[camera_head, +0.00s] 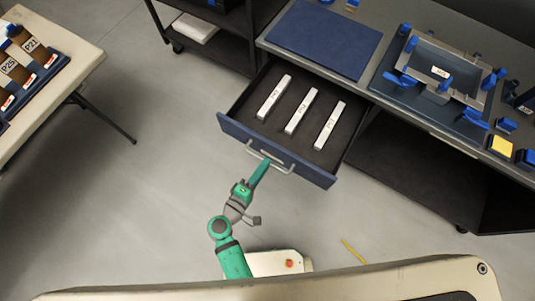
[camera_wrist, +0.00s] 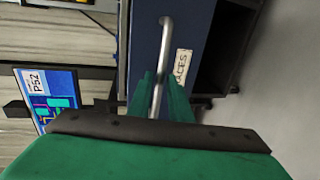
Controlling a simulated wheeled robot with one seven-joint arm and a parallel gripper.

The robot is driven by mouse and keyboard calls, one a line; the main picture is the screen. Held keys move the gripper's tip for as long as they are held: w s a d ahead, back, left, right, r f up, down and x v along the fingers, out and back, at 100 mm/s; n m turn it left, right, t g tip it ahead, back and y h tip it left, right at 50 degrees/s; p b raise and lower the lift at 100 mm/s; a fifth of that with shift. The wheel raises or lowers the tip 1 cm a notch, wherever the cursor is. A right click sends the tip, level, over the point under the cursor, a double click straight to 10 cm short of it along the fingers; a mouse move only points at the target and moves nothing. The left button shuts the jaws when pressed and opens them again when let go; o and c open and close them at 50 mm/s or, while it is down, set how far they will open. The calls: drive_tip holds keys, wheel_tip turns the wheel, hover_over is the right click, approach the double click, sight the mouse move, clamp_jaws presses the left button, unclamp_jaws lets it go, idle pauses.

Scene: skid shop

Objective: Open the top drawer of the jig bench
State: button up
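The jig bench's top drawer (camera_head: 270,145) has a blue front and a dark inside, and it stands pulled well out in the head view. Three pale labelled bars lie inside it. A grey bar handle (camera_head: 284,170) runs along its front; it also shows in the wrist view (camera_wrist: 164,45), beside a label partly hidden by a finger. My gripper (camera_head: 264,164) is at the handle. In the wrist view its green fingers (camera_wrist: 160,88) are close together, one on each side of the bar, and look shut on it.
The bench top (camera_head: 400,20) holds a blue mat (camera_head: 325,38) and a metal fixture (camera_head: 440,75) with blue clamps. A pale table (camera_head: 60,75) with a labelled rack stands at left. Grey floor is clear between them, apart from a yellow strip (camera_head: 353,252).

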drive_tip(key=v, duration=0.7)
drive_tip(key=shift+s+a, duration=0.25)
drive_tip(key=shift+s, duration=0.05)
drive_tip(key=s+a+f+m+g+y, duration=0.15)
drive_tip(key=s+f+m+y, duration=0.25)
drive_tip(key=s+y, duration=0.45)
drive_tip(key=s+d+r+m+t, duration=0.1)
drive_tip(key=d+r+m+t, duration=0.1)
drive_tip(key=r, duration=0.7)
drive_tip(key=s+d+r+m+t, duration=0.2)
drive_tip(key=r+m, duration=0.2)
drive_tip(key=r, duration=0.5)
drive_tip(key=shift+s+d+r+m+y, duration=0.2)
drive_tip(key=shift+s+d+m+y, duration=0.15)
drive_tip(key=shift+d+m, duration=0.05)
